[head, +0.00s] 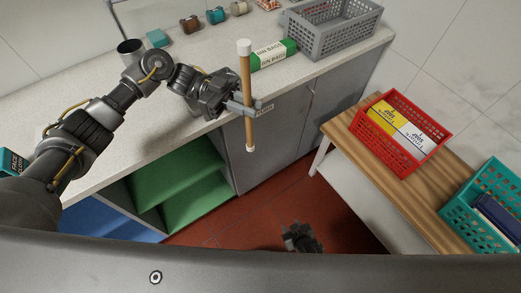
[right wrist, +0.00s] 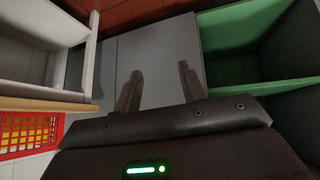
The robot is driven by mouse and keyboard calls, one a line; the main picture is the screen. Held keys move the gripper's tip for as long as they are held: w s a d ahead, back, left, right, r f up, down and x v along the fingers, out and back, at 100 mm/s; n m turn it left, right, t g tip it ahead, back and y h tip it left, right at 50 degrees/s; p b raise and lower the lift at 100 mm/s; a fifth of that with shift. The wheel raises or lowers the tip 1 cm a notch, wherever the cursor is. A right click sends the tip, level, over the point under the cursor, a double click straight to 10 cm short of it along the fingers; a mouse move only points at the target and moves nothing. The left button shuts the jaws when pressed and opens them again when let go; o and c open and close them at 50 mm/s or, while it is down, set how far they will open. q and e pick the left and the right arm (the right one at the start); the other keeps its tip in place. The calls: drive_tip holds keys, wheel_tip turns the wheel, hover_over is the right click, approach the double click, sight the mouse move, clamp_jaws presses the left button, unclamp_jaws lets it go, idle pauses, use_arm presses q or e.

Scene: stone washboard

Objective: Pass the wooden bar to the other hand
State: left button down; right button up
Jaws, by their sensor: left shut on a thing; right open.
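The wooden bar (head: 246,85) is a light brown rod with white end caps, seen in the head view. My left gripper (head: 246,106) is shut on it a little below its middle and holds it nearly upright, in front of the counter edge. My right gripper (head: 302,237) is low in the head view, above the red floor, well below and apart from the bar. In the right wrist view its two fingers (right wrist: 158,88) stand apart with nothing between them. The bar does not show in the right wrist view.
The counter (head: 80,90) carries a grey basket (head: 335,30), a green bin bag box (head: 273,54) and small items. At right, a wooden bench (head: 365,155) holds a red basket (head: 433,153) and a teal basket (head: 458,208). Floor (head: 285,205) between is open.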

drive_tip(key=w+a+r+t+y, duration=0.1)
drive_tip(key=w+a+r+t, duration=0.15)
drive_tip(key=a+r, duration=0.45)
drive_tip(key=w+a+r+t+y, duration=0.1)
drive_tip(key=w+a+r+t, duration=0.15)
drive_tip(key=r, duration=0.95)
drive_tip(key=w+a+r+t+y, duration=0.1)
drive_tip(key=w+a+r+y, duration=0.15)
drive_tip(key=a+r, duration=0.5)
drive_tip(key=s+d+r+m+t, duration=0.1)
drive_tip(key=d+r, duration=0.1)
drive_tip(key=r, duration=0.9)
drive_tip(key=s+d+r+t, duration=0.2)
drive_tip(key=d+r, duration=0.1)
drive_tip(key=r, duration=0.9)
drive_tip(key=shift+m+t+h, duration=0.3)
drive_tip(key=shift+m+h, duration=0.1)
drive_tip(key=shift+h, duration=0.05)
drive_tip(key=x, duration=1.1)
drive_tip(key=shift+w, duration=0.4)
drive_tip(key=shift+a, duration=0.1)
